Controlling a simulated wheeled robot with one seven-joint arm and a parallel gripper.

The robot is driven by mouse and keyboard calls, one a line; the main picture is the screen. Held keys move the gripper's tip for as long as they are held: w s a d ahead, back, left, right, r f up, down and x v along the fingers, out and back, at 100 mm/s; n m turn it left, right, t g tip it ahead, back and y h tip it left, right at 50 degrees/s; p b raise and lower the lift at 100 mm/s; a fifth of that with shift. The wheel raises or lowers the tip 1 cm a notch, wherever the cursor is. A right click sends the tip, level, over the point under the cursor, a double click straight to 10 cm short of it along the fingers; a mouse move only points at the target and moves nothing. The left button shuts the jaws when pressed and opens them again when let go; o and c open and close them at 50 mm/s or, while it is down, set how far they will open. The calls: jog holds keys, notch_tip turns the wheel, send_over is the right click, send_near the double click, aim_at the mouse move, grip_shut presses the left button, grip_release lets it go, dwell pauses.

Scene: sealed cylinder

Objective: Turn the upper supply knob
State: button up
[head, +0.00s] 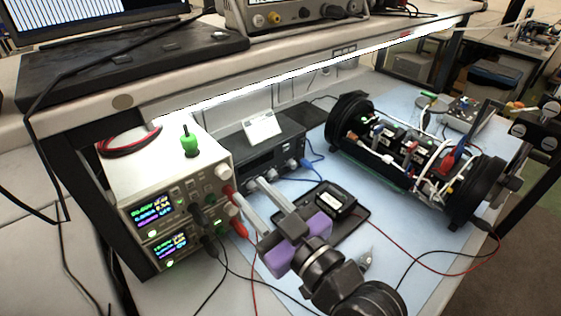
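Two power supplies are stacked at the left. The upper supply (165,170) has a pale casing and a lit display (154,208). Its upper supply knob seems to be the small pale round knob (221,172) at the right end of its front. My gripper (247,188) has a purple body and two grey fingers pointing up and left toward the supply fronts. The fingers are spread, with nothing seen between them. The gripper appears apart from the knob, to its right, though the depth gap is hard to judge. The fingers hide part of the area beside the supplies' right edge.
The lower supply (168,246) has red and black leads plugged in. A dark instrument (268,148) is to the right. A black cylinder frame (400,150) lies on the blue mat (340,262). A shelf edge overhangs the back.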

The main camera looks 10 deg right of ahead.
aim_at(226, 174)
jog(key=shift+n+g, duration=0.3)
jog(key=shift+n, duration=0.1)
jog(key=x, duration=0.2)
jog(key=p+x, duration=0.1)
jog(key=x, duration=0.1)
jog(key=f+x, duration=0.1)
jog(key=x, duration=0.1)
jog(key=shift+a+p, duration=0.3)
jog(key=shift+p, duration=0.05)
jog(key=shift+w+a, duration=0.4)
jog(key=shift+w, duration=0.2)
grip_shut()
